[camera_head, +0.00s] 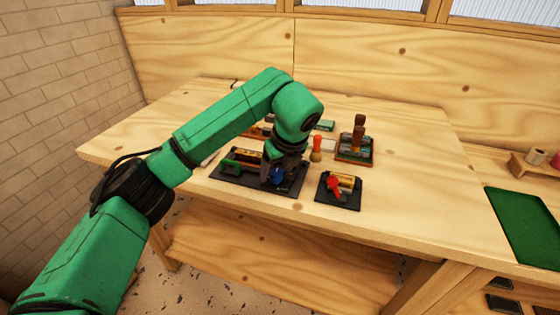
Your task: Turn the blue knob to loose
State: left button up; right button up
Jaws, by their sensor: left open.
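The blue knob (277,174) is on a black-based device (228,178) with a green part and a roll, near the front edge of the wooden table. My left gripper (276,182) is open and points down right at the blue knob, with its fingers beside it. Whether the fingers touch the knob is too small to tell. The gripper and wrist hide part of the knob and of the device. The knob's marking cannot be read. My right gripper is not in view.
A second black-based device with a red knob (335,186) stands close on the right. Behind are an orange-handled brush (317,148), a brown upright tool (358,134) and several partly hidden items. A green mat (524,225) lies far right.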

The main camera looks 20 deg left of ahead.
pick_arm(q)
jog(key=p+v, duration=0.1)
jog(key=v, duration=1.3)
jog(key=shift+p, duration=0.35)
